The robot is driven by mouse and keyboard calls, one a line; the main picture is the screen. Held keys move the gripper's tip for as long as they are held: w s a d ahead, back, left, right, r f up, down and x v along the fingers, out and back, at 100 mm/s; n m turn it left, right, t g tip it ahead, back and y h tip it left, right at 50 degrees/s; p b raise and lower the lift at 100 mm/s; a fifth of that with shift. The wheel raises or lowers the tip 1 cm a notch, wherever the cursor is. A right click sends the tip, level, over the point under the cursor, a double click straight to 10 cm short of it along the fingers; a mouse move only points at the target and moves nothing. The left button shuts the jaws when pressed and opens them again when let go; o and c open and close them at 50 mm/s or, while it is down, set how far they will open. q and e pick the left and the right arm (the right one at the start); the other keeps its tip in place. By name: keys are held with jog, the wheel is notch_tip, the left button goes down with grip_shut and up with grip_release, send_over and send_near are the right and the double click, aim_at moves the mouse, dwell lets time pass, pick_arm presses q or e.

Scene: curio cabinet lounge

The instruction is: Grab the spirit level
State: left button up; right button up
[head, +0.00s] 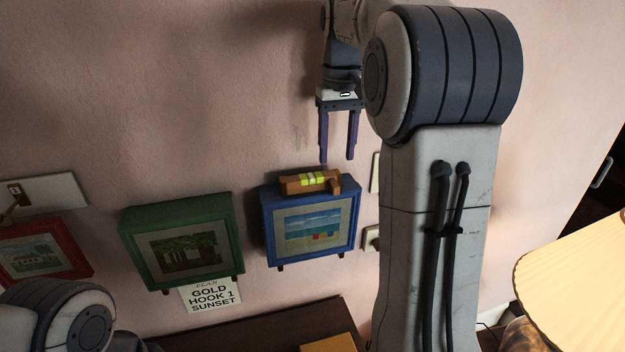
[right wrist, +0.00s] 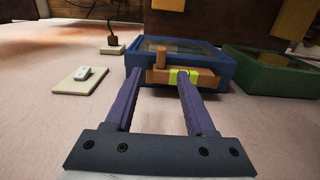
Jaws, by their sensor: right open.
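The spirit level (head: 310,183) is a short orange-brown bar with a yellow-green vial. It rests on top of the blue-framed picture (head: 268,232) on the wall. It also shows in the right wrist view (right wrist: 205,78), ahead of the fingers, with a small upright block at one end. My right gripper (head: 337,158) is open and empty, its two purple fingers pointing down just above and to the right of the level, apart from it in the head view. In the right wrist view the fingertips (right wrist: 158,82) reach toward the level; contact cannot be told. My left gripper is out of view.
A green-framed picture (head: 129,243) and a red-framed picture (head: 74,258) hang to the left. A note (head: 210,295) reads "PLAN GOLD HOOK 1 SUNSET". A light switch (right wrist: 80,78) and a socket (right wrist: 113,49) are beside the blue frame. A lampshade (head: 575,270) stands at right.

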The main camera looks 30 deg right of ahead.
aim_at(334, 181)
jog(key=f, duration=0.3)
jog(key=f+p, duration=0.1)
jog(key=f, duration=0.3)
jog(key=shift+w+a+f, duration=0.1)
jog(key=shift+w, duration=0.1)
grip_shut()
